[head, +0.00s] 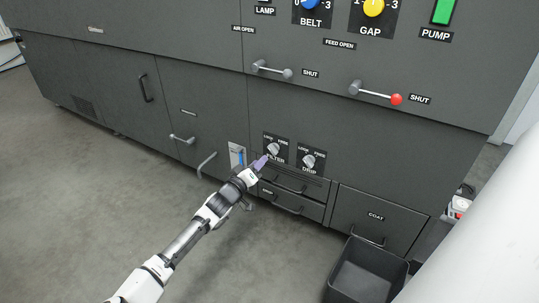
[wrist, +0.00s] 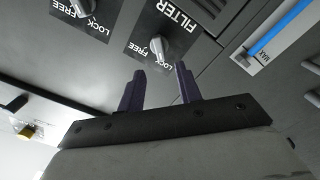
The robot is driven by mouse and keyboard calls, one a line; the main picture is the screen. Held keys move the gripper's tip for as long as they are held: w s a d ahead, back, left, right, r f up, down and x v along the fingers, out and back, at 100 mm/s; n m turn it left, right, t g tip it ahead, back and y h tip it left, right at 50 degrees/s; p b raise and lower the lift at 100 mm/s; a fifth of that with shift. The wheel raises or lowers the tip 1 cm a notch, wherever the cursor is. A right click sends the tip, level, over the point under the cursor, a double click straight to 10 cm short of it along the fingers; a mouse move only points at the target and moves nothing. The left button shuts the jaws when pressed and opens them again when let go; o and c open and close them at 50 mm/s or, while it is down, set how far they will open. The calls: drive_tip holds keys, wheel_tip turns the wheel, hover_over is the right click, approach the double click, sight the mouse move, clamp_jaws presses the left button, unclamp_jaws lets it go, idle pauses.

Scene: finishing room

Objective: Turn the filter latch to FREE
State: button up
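The filter latch (head: 273,148) is a small pale knob on a black plate marked LOCK and FREE, low on the dark cabinet. In the wrist view, where the lettering is upside down, the filter latch (wrist: 159,46) lies beyond the fingertips and its handle appears to lean toward LOCK. My gripper (head: 261,162) is just below and left of the latch in the head view. The fingers appear short of the knob; contact is not clear.
A similar DRIP latch (head: 308,160) sits right of the filter latch. A blue-striped gauge (head: 238,156) is to its left. Drawers with bar handles (head: 288,187) lie below. An open dark bin (head: 366,270) stands on the floor at right. The floor at left is clear.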

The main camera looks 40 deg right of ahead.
sight(270, 150)
drive_tip(key=shift+b+x, duration=1.3)
drive_tip(key=shift+x, duration=2.8)
drive_tip(key=c, duration=0.6)
